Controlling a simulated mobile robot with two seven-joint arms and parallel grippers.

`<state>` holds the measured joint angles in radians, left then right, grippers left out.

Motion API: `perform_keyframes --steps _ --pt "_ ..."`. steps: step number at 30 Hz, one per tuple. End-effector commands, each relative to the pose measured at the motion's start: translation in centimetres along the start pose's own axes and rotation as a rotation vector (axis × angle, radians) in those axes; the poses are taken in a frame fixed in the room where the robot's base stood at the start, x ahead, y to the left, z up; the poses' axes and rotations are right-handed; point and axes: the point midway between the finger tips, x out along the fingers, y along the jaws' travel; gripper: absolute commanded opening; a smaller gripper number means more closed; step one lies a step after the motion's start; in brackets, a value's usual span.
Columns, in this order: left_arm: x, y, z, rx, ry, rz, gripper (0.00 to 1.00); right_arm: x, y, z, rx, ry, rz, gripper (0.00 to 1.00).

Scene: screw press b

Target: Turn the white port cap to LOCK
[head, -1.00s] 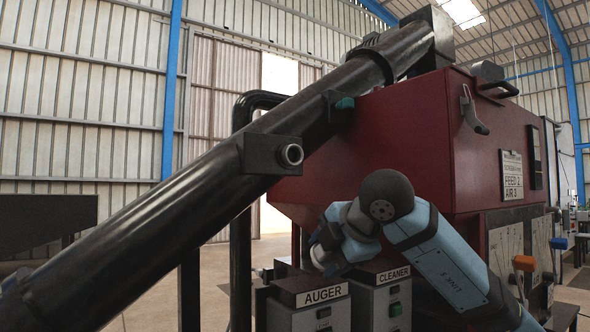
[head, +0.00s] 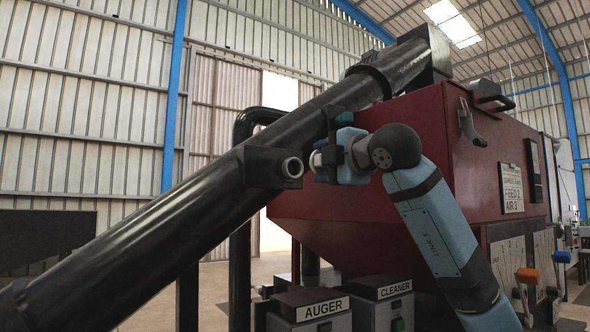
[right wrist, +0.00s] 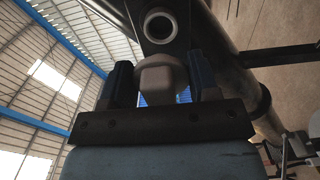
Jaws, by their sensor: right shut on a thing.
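The white port cap (head: 315,160) is between the fingers of my right gripper (head: 326,160), which is shut on it. In the right wrist view the pale cap (right wrist: 160,78) sits between the two dark blue fingers. The round open port (head: 292,168) sticks out of a black block on the auger tube. The port (right wrist: 160,27) shows its open mouth in the right wrist view, just beyond the cap. The cap is beside the port, with a small gap in the head view. No LOCK mark is readable. My left gripper is not in view.
The black auger tube (head: 170,220) slants up to the right, past the red hopper (head: 425,130) close behind my right arm. The AUGER box (head: 308,308) and CLEANER box (head: 385,290) stand below. Open air lies left of the tube.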

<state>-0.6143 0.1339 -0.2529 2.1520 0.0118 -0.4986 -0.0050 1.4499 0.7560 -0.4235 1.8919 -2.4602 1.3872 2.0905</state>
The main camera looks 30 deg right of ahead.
Motion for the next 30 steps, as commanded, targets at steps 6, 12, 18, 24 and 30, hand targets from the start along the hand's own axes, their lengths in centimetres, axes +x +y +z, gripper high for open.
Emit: perform_keyframes --steps 6,12,18,24,30 --pt "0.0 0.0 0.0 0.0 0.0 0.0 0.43 0.0 0.1 0.0 0.0 0.0 0.003 0.31" --pt "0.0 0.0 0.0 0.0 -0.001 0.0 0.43 0.4 0.1 0.0 0.001 0.001 0.001 0.31" --pt "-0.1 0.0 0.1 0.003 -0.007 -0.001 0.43 2.1 0.1 0.0 0.002 0.001 -0.001 0.31" --pt "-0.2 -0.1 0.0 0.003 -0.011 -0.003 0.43 4.1 0.1 -0.1 0.002 0.001 0.0 0.31" --pt "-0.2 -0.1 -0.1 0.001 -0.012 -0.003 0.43 5.3 0.1 0.0 0.0 0.0 0.0 0.31"
